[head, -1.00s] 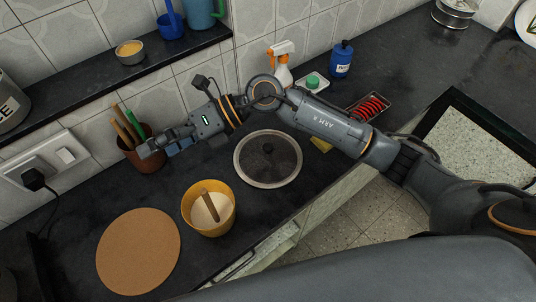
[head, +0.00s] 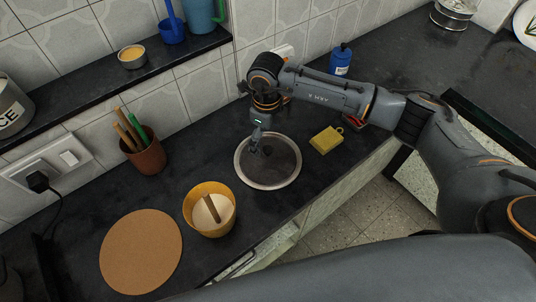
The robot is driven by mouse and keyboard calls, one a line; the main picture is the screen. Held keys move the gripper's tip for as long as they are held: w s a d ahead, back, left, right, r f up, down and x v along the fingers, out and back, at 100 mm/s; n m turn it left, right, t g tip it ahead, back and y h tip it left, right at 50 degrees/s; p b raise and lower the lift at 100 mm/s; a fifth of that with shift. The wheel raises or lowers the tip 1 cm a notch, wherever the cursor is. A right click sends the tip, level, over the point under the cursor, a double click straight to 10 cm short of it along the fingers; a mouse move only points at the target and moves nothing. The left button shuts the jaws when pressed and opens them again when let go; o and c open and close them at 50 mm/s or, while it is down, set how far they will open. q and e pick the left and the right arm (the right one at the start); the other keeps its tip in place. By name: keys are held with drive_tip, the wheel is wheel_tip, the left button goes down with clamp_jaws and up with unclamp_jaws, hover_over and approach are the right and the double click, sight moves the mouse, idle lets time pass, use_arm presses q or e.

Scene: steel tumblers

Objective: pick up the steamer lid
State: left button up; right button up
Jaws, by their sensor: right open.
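The steamer lid (head: 284,172) is a round dark disc with a pale steel rim, lying flat on the black counter. My right gripper (head: 261,150) points down over the lid's middle, open, with its fingers around or just above the spot of the central knob. The knob is mostly hidden by the fingers, and I cannot tell whether they touch it. My left gripper is not in view.
A yellow pot (head: 226,224) with a wooden-handled lid stands just left of the steamer lid. A round cork mat (head: 140,252) lies further left. A brown utensil pot (head: 150,157) stands by the wall; a yellow sponge (head: 326,140) lies to the right.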

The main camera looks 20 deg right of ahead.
sight(268, 148)
drive_tip(key=shift+f, duration=0.4)
drive_tip(key=f+p, duration=0.1)
drive_tip(key=f, duration=0.1)
drive_tip(key=f+p, duration=0.1)
drive_tip(key=f, duration=0.1)
drive_tip(key=shift+w+d+f, duration=0.1)
drive_tip(key=shift+d+f, duration=0.1)
drive_tip(key=shift+f, duration=0.55)
drive_tip(key=shift+c, duration=0.4)
